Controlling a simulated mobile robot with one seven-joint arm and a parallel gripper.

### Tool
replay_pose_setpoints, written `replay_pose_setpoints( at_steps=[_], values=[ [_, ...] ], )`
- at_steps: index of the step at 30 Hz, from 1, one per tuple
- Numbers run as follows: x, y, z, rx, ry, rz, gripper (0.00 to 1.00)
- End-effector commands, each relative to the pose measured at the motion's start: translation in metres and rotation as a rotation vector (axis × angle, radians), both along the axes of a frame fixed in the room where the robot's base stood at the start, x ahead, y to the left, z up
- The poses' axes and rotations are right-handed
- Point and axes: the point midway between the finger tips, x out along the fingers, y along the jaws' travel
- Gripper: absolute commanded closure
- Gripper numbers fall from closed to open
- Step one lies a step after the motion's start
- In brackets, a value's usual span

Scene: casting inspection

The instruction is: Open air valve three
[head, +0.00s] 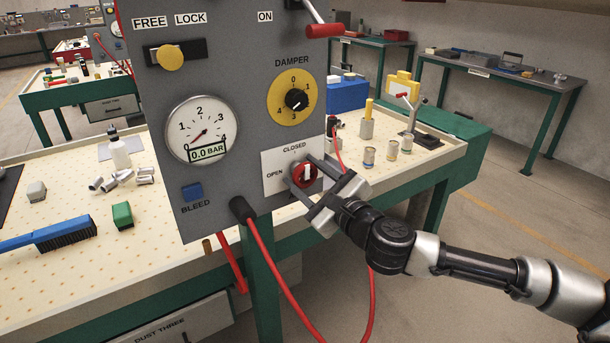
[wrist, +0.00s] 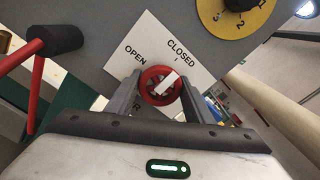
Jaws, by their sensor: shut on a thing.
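The valve is a red round knob (head: 303,178) with a white pointer, on a white plate (head: 273,161) marked CLOSED at the top and OPEN at the left. It also shows in the wrist view (wrist: 152,98). The pointer is roughly toward the CLOSED side. My gripper (head: 300,170) is shut on the knob, with one finger on either side of it, as the wrist view also shows (wrist: 161,80). The lower part of the plate is hidden by the fingers. The gauge (head: 202,130) above left of the valve reads 0.0 BAR.
The grey panel (head: 225,75) also holds a yellow damper dial (head: 281,99), a blue bleed button (head: 192,192), a yellow slide knob (head: 169,57) and a red-handled lever (head: 323,30). Red hoses (head: 268,255) hang below. Benches with small parts stand behind.

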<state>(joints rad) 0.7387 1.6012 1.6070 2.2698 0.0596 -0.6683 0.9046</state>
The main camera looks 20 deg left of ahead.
Motion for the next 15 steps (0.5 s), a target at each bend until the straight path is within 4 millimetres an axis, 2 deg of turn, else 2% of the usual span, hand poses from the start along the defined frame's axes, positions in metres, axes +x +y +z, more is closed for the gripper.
replay_pose_setpoints(
  at_steps=[8,15],
  values=[
    [-0.0002,-0.0001,0.0001,-0.045,-0.052,0.001,0.75],
    [0.0001,-0.0003,0.0002,-0.156,-0.180,0.001,0.75]
  ],
)
